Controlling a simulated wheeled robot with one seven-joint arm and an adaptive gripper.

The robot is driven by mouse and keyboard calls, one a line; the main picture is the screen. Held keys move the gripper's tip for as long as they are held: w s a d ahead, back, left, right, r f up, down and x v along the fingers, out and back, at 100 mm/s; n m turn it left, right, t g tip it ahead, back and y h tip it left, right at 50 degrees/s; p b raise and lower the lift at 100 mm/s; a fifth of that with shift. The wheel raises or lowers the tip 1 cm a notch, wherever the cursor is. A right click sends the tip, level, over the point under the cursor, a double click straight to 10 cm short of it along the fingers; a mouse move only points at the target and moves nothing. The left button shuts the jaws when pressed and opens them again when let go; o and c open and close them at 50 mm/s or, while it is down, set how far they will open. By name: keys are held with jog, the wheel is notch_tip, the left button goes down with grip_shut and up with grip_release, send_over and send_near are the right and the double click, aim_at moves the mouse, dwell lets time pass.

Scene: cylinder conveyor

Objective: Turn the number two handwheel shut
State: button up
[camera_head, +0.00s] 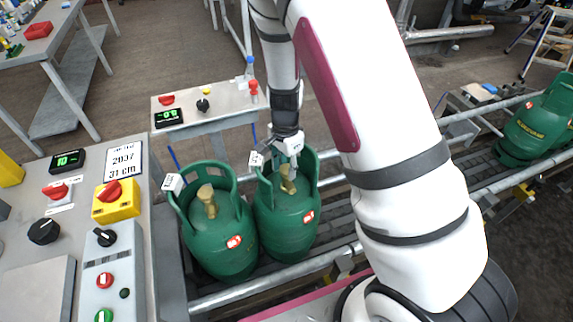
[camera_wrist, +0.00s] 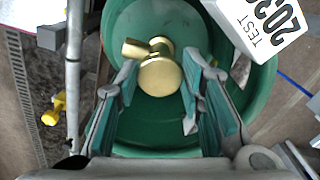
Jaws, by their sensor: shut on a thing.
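Two green gas cylinders stand side by side on the conveyor, a left one (camera_head: 222,245) and a right one (camera_head: 285,230). Each has a collar and a brass valve; the left valve (camera_head: 208,200) is free. My gripper (camera_head: 288,160) reaches down into the right cylinder's collar, over its brass valve (camera_head: 287,180). In the wrist view, the round brass handwheel (camera_wrist: 160,76) sits between my gripper's fingers (camera_wrist: 158,88), which are shut on it. The side outlet points left. Exact finger contact is hard to see. Which number each wheel bears is not readable.
A white tag reading TEST (camera_wrist: 265,25) hangs close to my right finger. A control panel (camera_head: 130,235) with knobs and buttons is at left. A small table (camera_head: 225,112) stands behind.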

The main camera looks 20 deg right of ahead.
aim_at(286, 170)
jog(key=shift+m, duration=0.5)
jog(key=o, duration=1.2)
jog(key=shift+c, duration=0.2)
notch_tip(286, 170, up, 12)
jog(key=shift+r, duration=0.1)
